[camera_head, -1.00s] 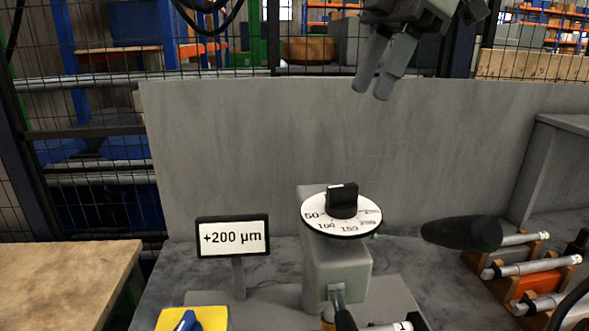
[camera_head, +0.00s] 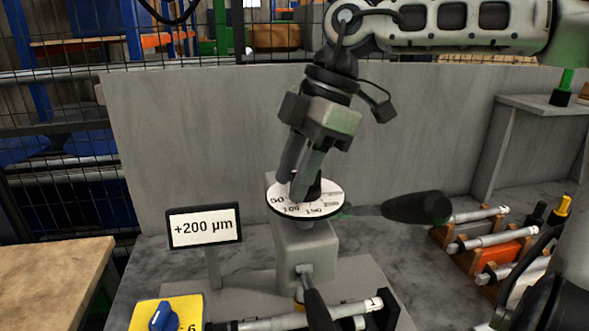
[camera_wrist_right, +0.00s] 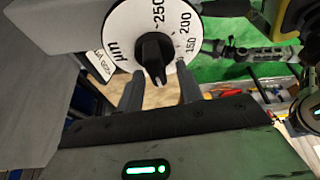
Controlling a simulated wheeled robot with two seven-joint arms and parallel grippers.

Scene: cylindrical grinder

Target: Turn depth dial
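The depth dial is a white disc (camera_head: 307,209) with black numbers and a black knob (camera_head: 314,190), on top of a grey post. In the right wrist view the dial face (camera_wrist_right: 178,48) shows 250, 200 and 150, and the knob (camera_wrist_right: 153,55) stands in its middle. My right gripper (camera_head: 293,188) reaches down over the dial, tilted, and hides part of the knob. In the right wrist view its two fingers (camera_wrist_right: 160,86) are apart on either side of the knob, with visible gaps.
A display sign (camera_head: 204,225) reading +200 µm stands left of the dial. A black-handled lever (camera_head: 418,208) sticks out to the right. Several metal cylinders lie in an orange rack (camera_head: 500,250) at the right. A yellow plate with a blue knob (camera_head: 165,316) is at the front left.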

